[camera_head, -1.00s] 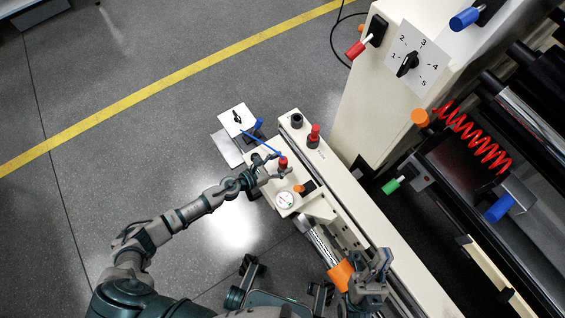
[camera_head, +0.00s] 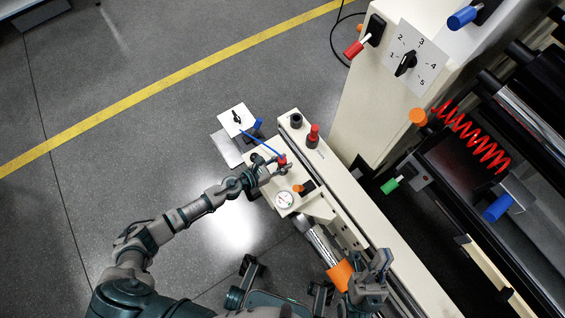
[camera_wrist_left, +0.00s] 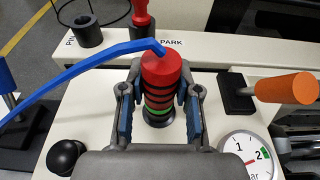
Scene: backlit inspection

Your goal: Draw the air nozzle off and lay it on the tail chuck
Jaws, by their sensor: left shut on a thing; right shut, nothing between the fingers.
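The air nozzle, taken to be the red cylinder with black rings and a green band (camera_wrist_left: 162,80), stands upright at a dark collar (camera_wrist_left: 158,119); a blue hose (camera_wrist_left: 80,68) runs from its top. In the head view its red top (camera_head: 282,160) shows small. My left gripper (camera_head: 278,166) is shut on it, with one finger on each side in the left wrist view (camera_wrist_left: 160,100). My right gripper (camera_head: 376,268) is shut and empty at the lower right, beside an orange piece. I cannot tell for sure which part is the tail chuck; a metal cylinder (camera_head: 319,239) lies near the machine bed.
A gauge (camera_wrist_left: 248,155), an orange knob (camera_wrist_left: 287,88) and a black ball knob (camera_wrist_left: 67,157) stand close around my left gripper. Behind it are an empty black ring (camera_wrist_left: 88,32) and a red pin (camera_wrist_left: 142,12) by the word PARK. A cream column (camera_head: 372,115) rises at right.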

